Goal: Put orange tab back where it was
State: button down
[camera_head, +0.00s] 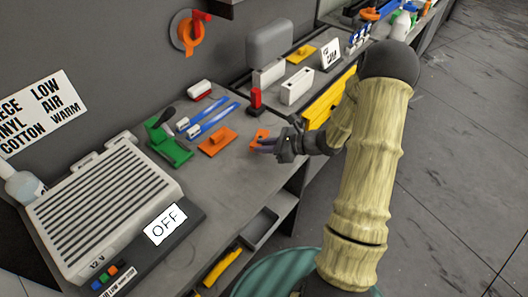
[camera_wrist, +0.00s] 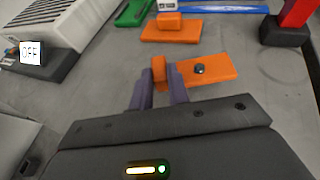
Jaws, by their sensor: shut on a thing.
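My gripper (camera_head: 262,147) is low over the grey bench, shut on a small upright orange tab. In the wrist view the orange tab (camera_wrist: 158,70) stands between the two purple fingers (camera_wrist: 162,88). A flat orange plate (camera_wrist: 215,70) with a dark round knob lies just right of the tab, its left end partly behind the right finger. I cannot tell whether the tab touches the plate or the bench. In the head view the orange at the fingertips (camera_head: 259,135) is small and partly hidden by the gripper.
Another orange plate with a block (camera_head: 217,142) lies to the left. A grey heater (camera_head: 100,205) with an OFF sign stands front left. The bench between is clear.

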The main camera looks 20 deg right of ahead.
aim_at(264, 159)
jog(key=shift+f, duration=1.6)
jog(key=shift+f, duration=0.15)
jog(key=c, duration=1.3)
grip_release()
jog(key=shift+c, duration=0.2)
jog(key=shift+r, duration=0.3)
jog(key=b+v, duration=0.1)
jog(key=v, duration=1.1)
jog(key=shift+f, duration=0.15)
